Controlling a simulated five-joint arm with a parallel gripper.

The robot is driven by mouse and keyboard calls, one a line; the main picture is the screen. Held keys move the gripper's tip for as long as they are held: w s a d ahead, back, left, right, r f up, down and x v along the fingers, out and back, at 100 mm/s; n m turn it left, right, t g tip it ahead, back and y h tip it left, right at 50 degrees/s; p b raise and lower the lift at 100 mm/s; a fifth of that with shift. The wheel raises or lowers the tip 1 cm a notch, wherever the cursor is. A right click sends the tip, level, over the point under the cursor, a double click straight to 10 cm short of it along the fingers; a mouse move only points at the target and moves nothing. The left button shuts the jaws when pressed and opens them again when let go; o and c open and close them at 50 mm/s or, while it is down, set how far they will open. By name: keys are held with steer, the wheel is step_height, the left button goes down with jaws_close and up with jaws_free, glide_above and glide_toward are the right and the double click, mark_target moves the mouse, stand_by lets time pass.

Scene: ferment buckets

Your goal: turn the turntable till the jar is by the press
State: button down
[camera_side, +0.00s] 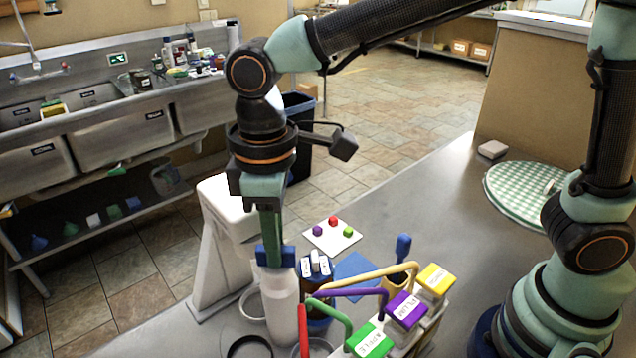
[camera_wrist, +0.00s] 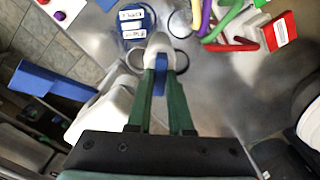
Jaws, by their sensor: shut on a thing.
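My gripper (camera_side: 271,240) points down in the side view, its green fingers shut on a blue piece (camera_side: 276,256). In the wrist view the fingers (camera_wrist: 160,82) close around this blue piece. A white bottle-shaped jar (camera_side: 282,297) stands upright directly below it; I cannot tell whether the two are joined. A white stand-like machine (camera_side: 225,245), perhaps the press, is just left of the jar, with a gap between them. I cannot make out the turntable for certain.
Yellow (camera_side: 435,277), purple (camera_side: 406,310) and green (camera_side: 370,340) labelled blocks with coloured handles crowd the front right. A white board (camera_side: 332,240) with small coloured knobs lies behind. A green checked round mat (camera_side: 520,198) lies at right. The middle counter is clear.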

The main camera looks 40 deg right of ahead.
steer(key=shift+r+n, duration=0.1)
steer(key=shift+n, duration=8.7)
steer(key=c, duration=0.8)
jaws_free()
